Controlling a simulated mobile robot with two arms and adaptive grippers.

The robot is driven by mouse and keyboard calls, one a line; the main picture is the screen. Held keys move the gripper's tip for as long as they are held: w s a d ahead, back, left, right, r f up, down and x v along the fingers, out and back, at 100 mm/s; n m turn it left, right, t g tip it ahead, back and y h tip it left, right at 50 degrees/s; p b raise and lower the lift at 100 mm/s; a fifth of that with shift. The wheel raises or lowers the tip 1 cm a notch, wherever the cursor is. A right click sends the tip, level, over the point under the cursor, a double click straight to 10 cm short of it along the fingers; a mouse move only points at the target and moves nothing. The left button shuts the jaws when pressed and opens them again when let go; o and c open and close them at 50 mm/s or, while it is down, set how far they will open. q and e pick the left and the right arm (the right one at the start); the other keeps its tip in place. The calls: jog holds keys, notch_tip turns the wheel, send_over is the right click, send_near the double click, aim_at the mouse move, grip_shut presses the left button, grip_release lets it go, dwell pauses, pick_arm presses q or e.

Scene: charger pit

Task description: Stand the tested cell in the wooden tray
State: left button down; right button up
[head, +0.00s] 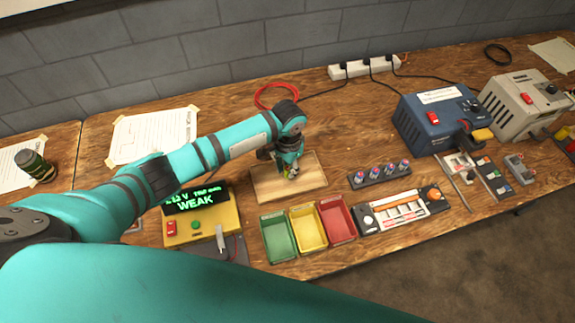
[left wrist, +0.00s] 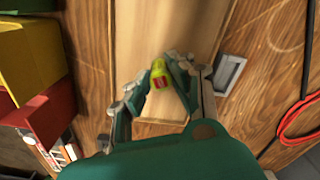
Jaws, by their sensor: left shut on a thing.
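The wooden tray (head: 262,187) is a shallow pale wooden piece on the bench; it also fills the middle of the left wrist view (left wrist: 150,25). My left gripper (head: 289,171) points down over the tray. In the left wrist view the gripper (left wrist: 161,80) is shut on the cell (left wrist: 159,72), a small yellow-green cylinder with a red patch. The cell is over the tray; I cannot tell whether its base touches it. In the head view the fingers mostly hide it. The yellow tester (head: 200,224) shows "WEAK" in green. My right gripper is not in view.
Green (head: 279,238), yellow (head: 309,228) and red (head: 338,219) bins stand in front of the tray. A dark holder with several cells (head: 380,174) is to the right. A blue charger (head: 437,121) and red cable (head: 272,91) lie farther back.

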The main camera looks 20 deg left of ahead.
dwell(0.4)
pick_arm(q)
jog(key=shift+f, duration=0.35)
dwell(0.3)
jog(key=c, duration=1.1)
grip_release()
jog(key=shift+r, duration=0.1)
jog(key=shift+r+p, duration=3.45)
jog(key=shift+p, duration=0.7)
jog(key=shift+s+f, duration=0.1)
